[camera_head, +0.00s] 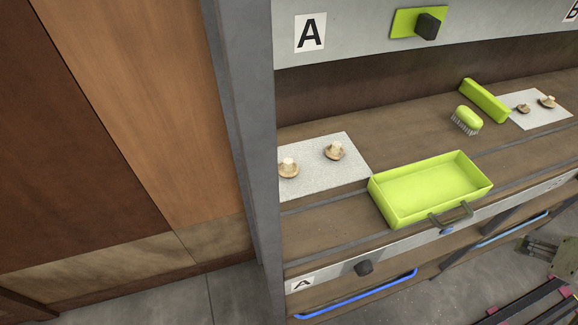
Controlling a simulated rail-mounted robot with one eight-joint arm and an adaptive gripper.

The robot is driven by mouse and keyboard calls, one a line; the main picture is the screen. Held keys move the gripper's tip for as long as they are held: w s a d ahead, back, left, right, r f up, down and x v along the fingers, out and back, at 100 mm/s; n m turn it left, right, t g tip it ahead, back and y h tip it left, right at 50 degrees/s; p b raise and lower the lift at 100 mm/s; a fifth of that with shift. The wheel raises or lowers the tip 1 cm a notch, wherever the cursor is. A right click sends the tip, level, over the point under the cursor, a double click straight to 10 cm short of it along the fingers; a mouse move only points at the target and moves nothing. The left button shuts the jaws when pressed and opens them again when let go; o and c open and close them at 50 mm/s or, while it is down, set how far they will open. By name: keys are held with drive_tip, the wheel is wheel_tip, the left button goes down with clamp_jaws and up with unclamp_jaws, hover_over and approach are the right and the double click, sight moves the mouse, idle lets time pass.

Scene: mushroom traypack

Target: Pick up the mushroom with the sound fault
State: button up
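Two brown mushrooms lie stem up on a speckled light mat (316,181) at the left end of the shelf. One mushroom (288,168) is at the mat's left edge, close to the grey post; the other mushroom (334,151) is farther right and back. Two more mushrooms, a smaller one (523,108) and another (548,101), are on a second light mat (545,117) at the right. No fault can be made out on any of them. I cannot make out my gripper in this view.
An empty lime-green tray (430,191) with a grey handle stands at the shelf front. A green brush (467,120) and green block (485,100) lie behind it. A grey post (238,130) borders the shelf's left. Blue rails (357,295) run below. A grey-green mechanical part (550,252) is cut off at right.

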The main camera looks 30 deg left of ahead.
drive_tip(key=shift+o, duration=0.2)
drive_tip(key=o, duration=0.5)
drive_tip(key=shift+o, duration=0.2)
